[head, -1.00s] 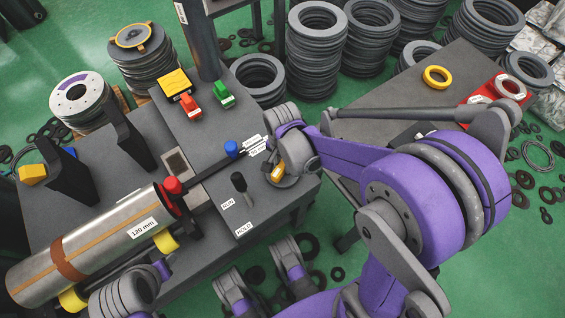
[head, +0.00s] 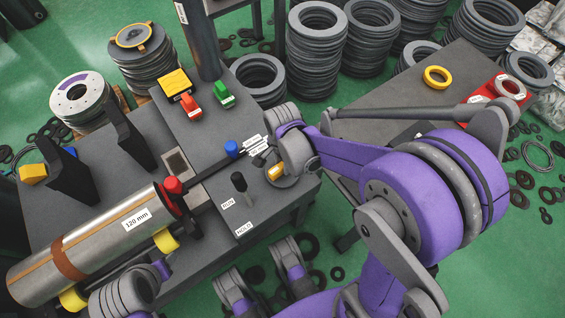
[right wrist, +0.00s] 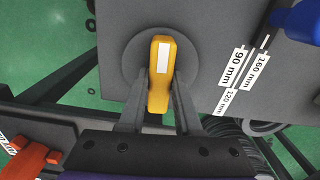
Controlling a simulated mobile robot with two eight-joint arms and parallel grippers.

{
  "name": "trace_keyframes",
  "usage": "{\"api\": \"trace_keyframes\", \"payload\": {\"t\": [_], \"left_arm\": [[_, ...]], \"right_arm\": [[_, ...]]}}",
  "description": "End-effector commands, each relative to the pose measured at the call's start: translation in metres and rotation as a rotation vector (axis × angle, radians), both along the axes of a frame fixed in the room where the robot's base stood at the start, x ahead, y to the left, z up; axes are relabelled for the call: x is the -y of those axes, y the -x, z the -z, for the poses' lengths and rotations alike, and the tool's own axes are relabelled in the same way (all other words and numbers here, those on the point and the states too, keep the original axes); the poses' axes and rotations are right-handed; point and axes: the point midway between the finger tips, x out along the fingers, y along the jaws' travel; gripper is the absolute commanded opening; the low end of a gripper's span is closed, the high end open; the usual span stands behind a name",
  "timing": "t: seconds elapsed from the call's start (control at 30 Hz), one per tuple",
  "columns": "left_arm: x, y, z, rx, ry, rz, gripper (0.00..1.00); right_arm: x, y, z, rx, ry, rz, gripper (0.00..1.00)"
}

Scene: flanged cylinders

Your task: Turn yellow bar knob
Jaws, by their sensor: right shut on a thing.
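The yellow bar knob (right wrist: 160,75) has a white stripe and sits on a round grey disc (right wrist: 130,68) on the grey table. In the right wrist view my right gripper (right wrist: 159,92) has one finger on each side of the bar and is shut on it. In the head view the knob (head: 276,172) shows at the table's right corner, partly covered by my right wrist. The bar stands almost upright in the right wrist view. My left gripper's fingers do not show.
Labels for 90, 160 and 120 mm (right wrist: 238,75) lie beside the knob. A blue knob (head: 232,149), a black lever (head: 240,184), and red (head: 190,105) and green (head: 223,94) switches are nearby. A metal cylinder (head: 95,245) lies at left.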

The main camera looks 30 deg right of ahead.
Motion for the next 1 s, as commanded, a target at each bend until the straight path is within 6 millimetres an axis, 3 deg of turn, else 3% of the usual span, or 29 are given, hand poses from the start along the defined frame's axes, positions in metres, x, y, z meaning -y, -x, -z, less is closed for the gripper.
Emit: {"api": "trace_keyframes", "payload": {"t": [0.03, 0.07, 0.23, 0.6, 1.0], "left_arm": [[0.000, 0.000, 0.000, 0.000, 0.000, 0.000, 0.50], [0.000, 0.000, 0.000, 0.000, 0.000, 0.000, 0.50], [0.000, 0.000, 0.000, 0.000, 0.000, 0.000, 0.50], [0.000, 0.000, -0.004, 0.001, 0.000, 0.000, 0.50], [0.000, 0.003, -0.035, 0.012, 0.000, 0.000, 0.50]], "right_arm": [[0.000, 0.000, 0.000, 0.001, 0.000, 0.000, 0.00], [0.000, 0.000, 0.000, 0.001, 0.000, 0.000, 0.34], [0.000, 0.000, 0.000, 0.000, 0.000, -0.001, 0.62], [0.000, 0.000, -0.007, 0.001, 0.000, -0.001, 0.62], [0.000, 0.000, -0.083, 0.001, 0.000, -0.001, 0.62]]}}
